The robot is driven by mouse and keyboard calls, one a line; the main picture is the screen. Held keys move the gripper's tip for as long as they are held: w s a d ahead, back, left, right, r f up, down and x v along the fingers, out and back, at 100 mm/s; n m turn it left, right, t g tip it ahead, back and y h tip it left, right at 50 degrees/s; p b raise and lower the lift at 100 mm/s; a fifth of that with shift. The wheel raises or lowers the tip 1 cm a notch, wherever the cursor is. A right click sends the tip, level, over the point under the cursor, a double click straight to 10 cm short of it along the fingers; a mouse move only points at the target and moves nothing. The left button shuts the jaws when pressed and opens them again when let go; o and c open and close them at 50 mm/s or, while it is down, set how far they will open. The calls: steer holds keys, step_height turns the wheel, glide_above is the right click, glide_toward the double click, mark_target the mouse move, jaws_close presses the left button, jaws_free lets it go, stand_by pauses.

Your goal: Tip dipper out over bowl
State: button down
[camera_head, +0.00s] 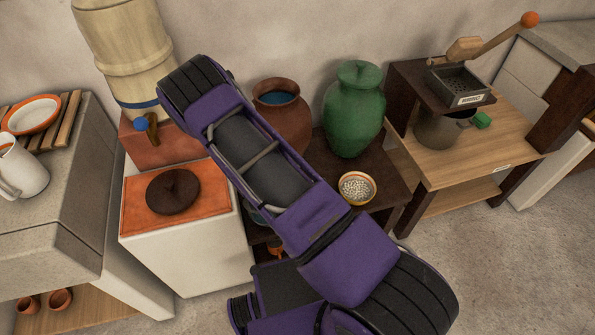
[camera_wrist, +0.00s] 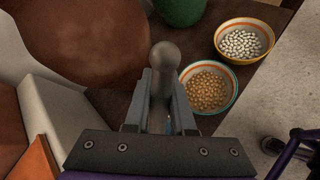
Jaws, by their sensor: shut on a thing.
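My gripper (camera_wrist: 161,88) is shut on the dipper (camera_wrist: 165,56), of which a grey handle with a round knob shows between the fingers in the wrist view. The dipper's cup is hidden, so its tilt and contents cannot be told. A bowl of yellowish grains (camera_wrist: 232,97) with a blue and orange rim lies just right of the fingers in the picture. A yellow bowl (camera_wrist: 263,57) of white beans stands beyond it; this bowl also shows in the head view (camera_head: 372,197). My arm hides the gripper and dipper in the head view.
A terracotta jar (camera_head: 288,118) with blue inside and a green lidded jar (camera_head: 354,112) stand on the dark low table (camera_head: 392,198). The terracotta jar (camera_wrist: 90,45) is close left of my gripper. A white stand (camera_head: 185,255) with an orange top is at left.

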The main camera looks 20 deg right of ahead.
steer(key=s+a+r+n+t+h+b, duration=0.1)
steer(key=a+r+n+t+h+b, duration=0.2)
steer(key=a+r+h, duration=0.3)
steer(key=shift+s+a+r+n+t, duration=0.4)
steer(key=shift+a+r, duration=0.7)
steer(key=shift+a, duration=0.65)
